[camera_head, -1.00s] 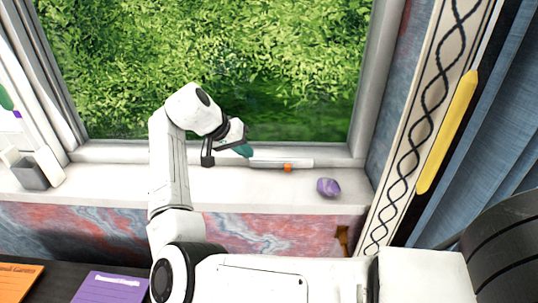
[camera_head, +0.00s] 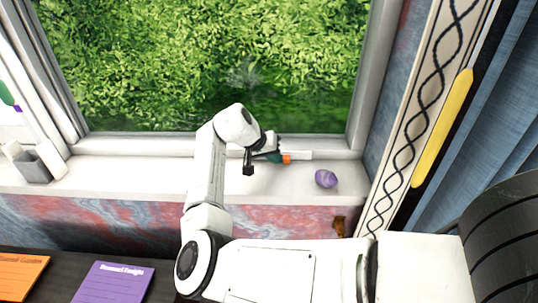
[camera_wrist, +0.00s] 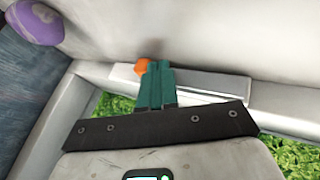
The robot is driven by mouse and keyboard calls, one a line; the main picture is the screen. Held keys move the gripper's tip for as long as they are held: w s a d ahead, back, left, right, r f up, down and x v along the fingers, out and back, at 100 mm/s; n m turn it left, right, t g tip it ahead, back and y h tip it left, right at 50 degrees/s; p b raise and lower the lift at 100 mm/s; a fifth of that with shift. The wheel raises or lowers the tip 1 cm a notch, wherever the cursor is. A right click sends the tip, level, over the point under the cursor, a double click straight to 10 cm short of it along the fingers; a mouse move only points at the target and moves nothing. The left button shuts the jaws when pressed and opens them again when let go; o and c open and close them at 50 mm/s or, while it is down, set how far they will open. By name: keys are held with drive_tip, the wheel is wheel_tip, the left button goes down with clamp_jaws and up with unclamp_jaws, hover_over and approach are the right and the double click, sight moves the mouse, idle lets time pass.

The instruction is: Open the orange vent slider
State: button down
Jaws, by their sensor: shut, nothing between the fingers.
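The orange vent slider (camera_head: 286,159) is a small knob on a pale vent strip (camera_head: 303,155) along the window's lower frame. My gripper (camera_head: 278,157) is at the strip, immediately left of the knob in the head view. In the wrist view, the teal fingers (camera_wrist: 159,68) are together with nothing between them. The orange slider (camera_wrist: 141,67) shows just left of the fingertips there, partly hidden by them. The vent strip (camera_wrist: 220,84) runs to the right behind the fingers. I cannot tell whether the fingers touch the knob.
A purple stone (camera_head: 326,178) lies on the white sill (camera_head: 110,174) right of the slider. A grey container (camera_head: 32,167) stands at the sill's far left. Orange (camera_head: 20,272) and purple (camera_head: 112,282) booklets lie on the dark desk. The sill between container and arm is mostly clear.

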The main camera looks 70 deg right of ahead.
drive_tip(key=s, duration=0.1)
drive_tip(key=s+d+p, duration=0.1)
drive_tip(key=s, duration=0.1)
drive_tip(key=s+p, duration=0.1)
drive_tip(key=shift+s+d+r, duration=0.15)
drive_tip(key=shift+d, duration=0.25)
drive_tip(key=shift+s+d, duration=0.2)
drive_tip(key=shift+s, duration=0.3)
